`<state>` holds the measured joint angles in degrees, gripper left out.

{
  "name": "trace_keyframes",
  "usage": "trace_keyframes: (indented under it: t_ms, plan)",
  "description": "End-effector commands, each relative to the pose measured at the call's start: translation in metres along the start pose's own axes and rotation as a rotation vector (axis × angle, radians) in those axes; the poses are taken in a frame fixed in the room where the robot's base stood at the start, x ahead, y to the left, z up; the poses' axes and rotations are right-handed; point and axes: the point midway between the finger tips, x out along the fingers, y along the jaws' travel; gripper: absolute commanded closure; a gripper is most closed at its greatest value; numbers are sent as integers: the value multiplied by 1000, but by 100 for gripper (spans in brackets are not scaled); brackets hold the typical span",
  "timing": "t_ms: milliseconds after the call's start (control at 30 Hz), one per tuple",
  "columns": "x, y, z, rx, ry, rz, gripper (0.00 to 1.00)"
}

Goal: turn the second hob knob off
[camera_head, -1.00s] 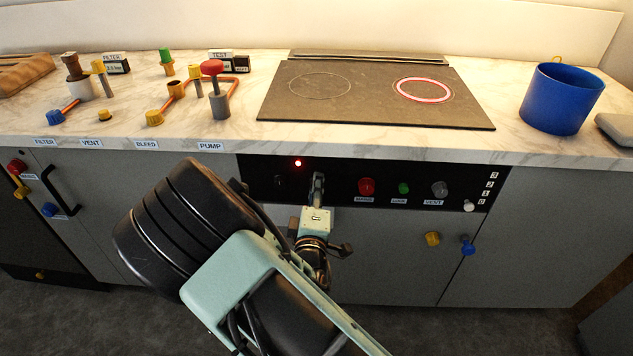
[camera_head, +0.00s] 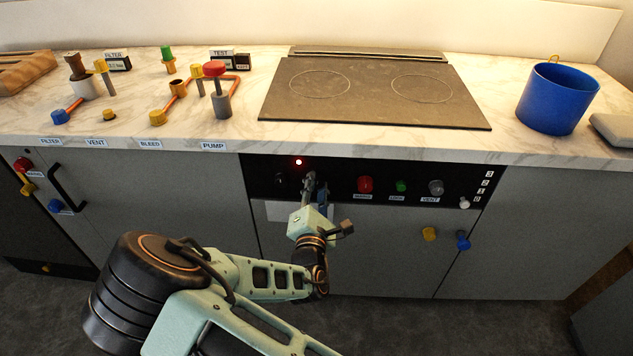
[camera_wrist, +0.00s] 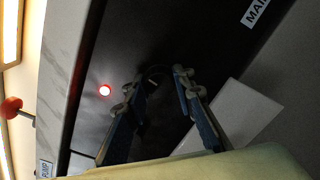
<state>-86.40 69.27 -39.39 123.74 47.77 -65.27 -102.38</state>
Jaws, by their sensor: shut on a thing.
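The black control panel (camera_head: 330,178) is on the front of the counter, below the dark hob (camera_head: 370,95). My gripper (camera_head: 311,183) is at the second knob from the left and covers most of it in the head view. In the wrist view the dark second hob knob (camera_wrist: 155,75) shows between the fingertips (camera_wrist: 156,90), and my gripper is shut on it. Its pointer direction cannot be read clearly. The first hob knob (camera_head: 281,180) is a dark shape to the left. Both hob rings, left (camera_head: 320,84) and right (camera_head: 421,89), look dark.
A red light (camera_head: 298,162) glows above the knobs. Right of my gripper are a red button (camera_head: 365,184), a green button (camera_head: 401,186) and a grey vent knob (camera_head: 436,187). A blue pot (camera_head: 557,98) stands on the counter. Valves and pipes stand at left.

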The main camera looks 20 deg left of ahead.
Motion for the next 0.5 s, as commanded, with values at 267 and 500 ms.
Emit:
trace_keyframes:
  t_ms: [267,500]
  plan:
    - [-1,-1,0,-142,0,-2,100]
    - [-1,-1,0,-193,1,-3,100]
